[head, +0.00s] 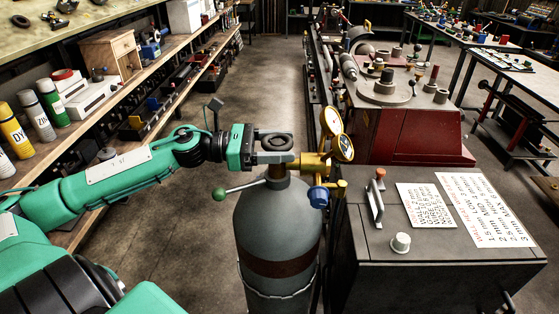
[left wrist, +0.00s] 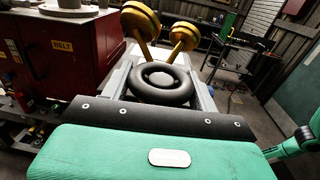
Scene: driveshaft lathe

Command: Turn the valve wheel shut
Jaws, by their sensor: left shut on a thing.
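The black valve wheel (head: 277,142) sits on top of a grey gas cylinder (head: 277,225) with a dark red band. My left gripper (head: 280,157) reaches in from the left at the height of the wheel and is shut on it. In the left wrist view the wheel (left wrist: 160,84) lies between the two grey fingers (left wrist: 163,70). A brass regulator with two round gauges (head: 337,136) stands just right of the wheel; its gauges also show in the left wrist view (left wrist: 141,20). My right gripper is not in view.
A grey cabinet (head: 372,262) with a handle and paper sheets stands close right of the cylinder. A blue knob (head: 318,197) and a green-ended lever (head: 220,194) stick out below the wheel. A shelf of cans (head: 52,103) runs along the left. The aisle floor (head: 270,60) is clear.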

